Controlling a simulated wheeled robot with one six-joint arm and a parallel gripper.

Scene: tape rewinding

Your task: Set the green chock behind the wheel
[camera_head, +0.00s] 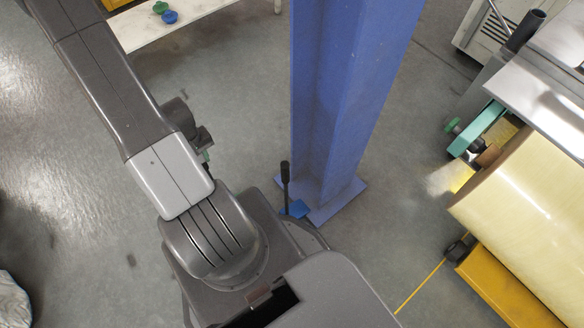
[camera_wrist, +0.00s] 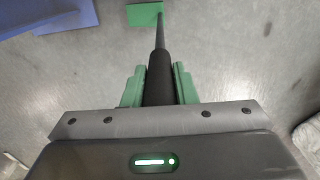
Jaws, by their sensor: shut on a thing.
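The green chock (camera_wrist: 144,14) shows at the top of the wrist view, at the end of a thin rod with a black handle (camera_wrist: 159,75). My gripper (camera_wrist: 158,70) is shut on that handle, with one green finger on each side. The chock hangs out past the fingertips. In the head view my gripper is mostly hidden by my arm, and I cannot make out the chock there. A dark wheel (camera_head: 459,248) shows at the lower right, at the corner of a yellow cart (camera_head: 515,292) carrying a large pale roll (camera_head: 535,205).
A blue column (camera_head: 340,100) stands between my arm and the cart. A blue chock (camera_head: 297,208) with a black upright handle is at its foot. A pale bench (camera_head: 185,20) with a green and a blue knob is at the top left. Grey floor lies open between column and cart.

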